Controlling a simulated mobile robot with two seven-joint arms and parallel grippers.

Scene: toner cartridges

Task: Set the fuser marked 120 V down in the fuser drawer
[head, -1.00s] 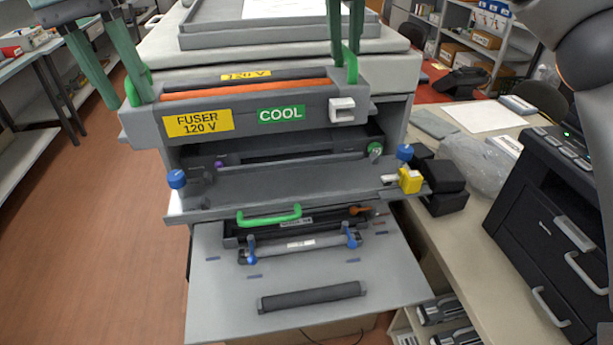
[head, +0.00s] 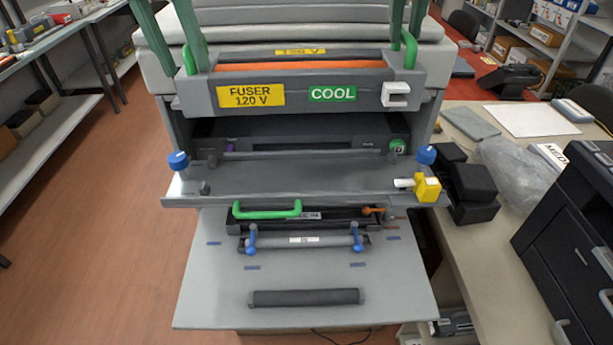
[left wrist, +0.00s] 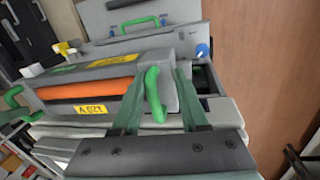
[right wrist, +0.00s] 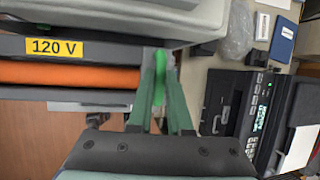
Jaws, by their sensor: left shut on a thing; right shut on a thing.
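The grey fuser (head: 300,98) has an orange roller, a yellow "FUSER 120 V" label and a green "COOL" label. It is held level above the pulled-out fuser drawer (head: 290,184), toward the printer body. My left gripper (head: 187,50) is shut on its left green handle; the left wrist view shows this handle (left wrist: 153,92) between the fingers. My right gripper (head: 408,45) is shut on the right green handle, which also shows in the right wrist view (right wrist: 158,80). The drawer looks empty, with a blue knob (head: 178,161) at the left and another (head: 426,155) at the right.
A yellow block (head: 428,189) sits at the drawer's right end. Below, an open panel (head: 215,285) carries a green-handled unit and a dark roller (head: 305,297). Black blocks (head: 470,190) and a black printer (head: 575,225) stand on the right bench.

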